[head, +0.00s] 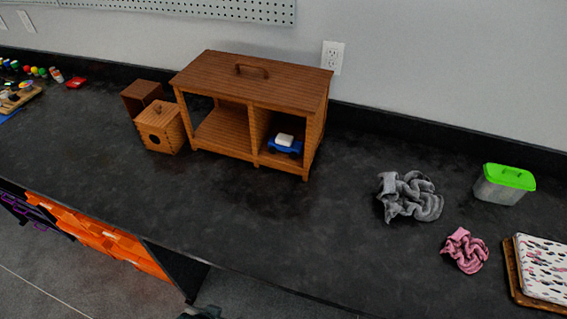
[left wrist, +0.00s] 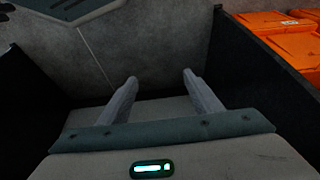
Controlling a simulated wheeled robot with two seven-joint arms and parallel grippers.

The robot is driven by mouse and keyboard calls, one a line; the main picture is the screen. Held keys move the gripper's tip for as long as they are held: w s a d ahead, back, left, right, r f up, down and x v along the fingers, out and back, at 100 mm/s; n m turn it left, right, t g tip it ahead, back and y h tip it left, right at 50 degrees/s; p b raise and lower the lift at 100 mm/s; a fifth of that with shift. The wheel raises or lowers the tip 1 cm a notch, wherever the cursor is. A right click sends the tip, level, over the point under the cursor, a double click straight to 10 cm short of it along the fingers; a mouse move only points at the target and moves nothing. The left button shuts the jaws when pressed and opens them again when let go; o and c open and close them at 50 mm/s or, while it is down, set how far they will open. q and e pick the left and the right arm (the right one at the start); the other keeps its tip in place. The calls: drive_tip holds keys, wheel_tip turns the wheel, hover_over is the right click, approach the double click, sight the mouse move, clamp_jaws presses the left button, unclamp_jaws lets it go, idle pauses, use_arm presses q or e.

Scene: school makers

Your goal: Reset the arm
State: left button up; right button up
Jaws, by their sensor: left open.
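My left gripper (left wrist: 160,78) shows in the left wrist view with its two fingers apart and nothing between them. It is low, below the bench top, and points at the grey floor (left wrist: 150,55) between dark panels. In the head view only a small dark piece, possibly of my left arm, shows at the bottom edge. My right gripper is in neither view.
The dark bench (head: 250,215) holds a wooden cabinet (head: 225,88) with a blue toy car (head: 285,150), a wooden box (head: 160,128), grey cloth (head: 408,196), pink cloth (head: 464,250) and green-lidded container (head: 505,182). Orange bins (left wrist: 280,30) sit beside my left gripper.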

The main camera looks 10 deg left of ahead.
use_arm(q)
drive_tip(key=s+d+f+t+b, duration=0.1)
drive_tip(key=s+f+b, duration=0.1)
drive_tip(key=f, duration=1.3)
drive_tip(key=s+d+f+h+b, duration=0.1)
drive_tip(key=s+f+b, duration=0.2)
drive_tip(key=f, duration=1.2)
drive_tip(key=shift+d+f+m+t+b, duration=0.3)
drive_tip(key=shift+d+t+b, duration=0.1)
drive_tip(key=shift+b, duration=0.15)
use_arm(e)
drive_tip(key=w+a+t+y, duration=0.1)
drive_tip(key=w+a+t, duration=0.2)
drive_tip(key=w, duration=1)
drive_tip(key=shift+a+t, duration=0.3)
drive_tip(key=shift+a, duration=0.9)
